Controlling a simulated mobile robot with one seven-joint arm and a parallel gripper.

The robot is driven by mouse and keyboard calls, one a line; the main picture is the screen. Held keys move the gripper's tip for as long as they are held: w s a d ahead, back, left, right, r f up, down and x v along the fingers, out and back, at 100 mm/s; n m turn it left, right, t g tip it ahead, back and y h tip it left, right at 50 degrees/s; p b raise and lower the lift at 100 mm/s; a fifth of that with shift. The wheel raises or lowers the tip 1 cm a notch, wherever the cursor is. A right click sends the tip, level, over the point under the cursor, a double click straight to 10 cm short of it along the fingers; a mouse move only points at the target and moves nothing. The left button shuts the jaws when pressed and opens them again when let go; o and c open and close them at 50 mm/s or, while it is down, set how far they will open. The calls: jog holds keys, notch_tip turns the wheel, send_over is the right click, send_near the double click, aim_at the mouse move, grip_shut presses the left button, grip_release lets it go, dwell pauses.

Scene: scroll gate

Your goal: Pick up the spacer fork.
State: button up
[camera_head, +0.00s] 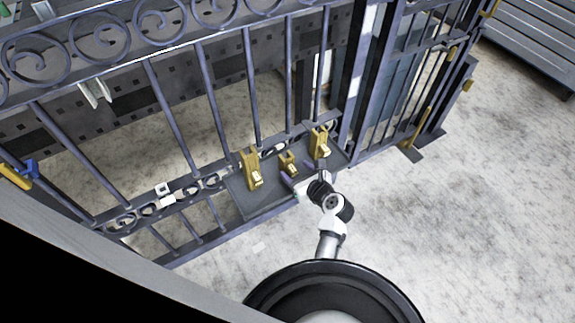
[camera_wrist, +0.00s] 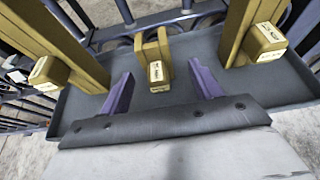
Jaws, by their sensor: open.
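A small gold two-pronged piece (camera_head: 288,163), which looks like the spacer fork, stands in the middle of a dark tray (camera_head: 250,205) at the gate. In the wrist view this fork (camera_wrist: 157,60) has a block with a white label facing me; I cannot read the label for certain. My gripper (camera_head: 301,176) is at the tray's front side, close to the fork. In the wrist view my gripper (camera_wrist: 161,72) is open, its purple fingers apart on either side of the fork's labelled block. Nothing is held, and I cannot tell whether the fingertips reach the fork's depth.
Larger gold labelled pieces stand on both sides of the fork, one left (camera_head: 251,170) and one right (camera_head: 319,143). Dark gate bars (camera_head: 212,100) rise along the tray. The concrete floor (camera_head: 450,220) is clear at right.

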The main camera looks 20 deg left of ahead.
jog(key=x, duration=0.4)
jog(key=shift+s+a, duration=0.15)
jog(key=c, duration=1.1)
jog(key=shift+r, duration=0.1)
jog(key=shift+c, duration=0.9)
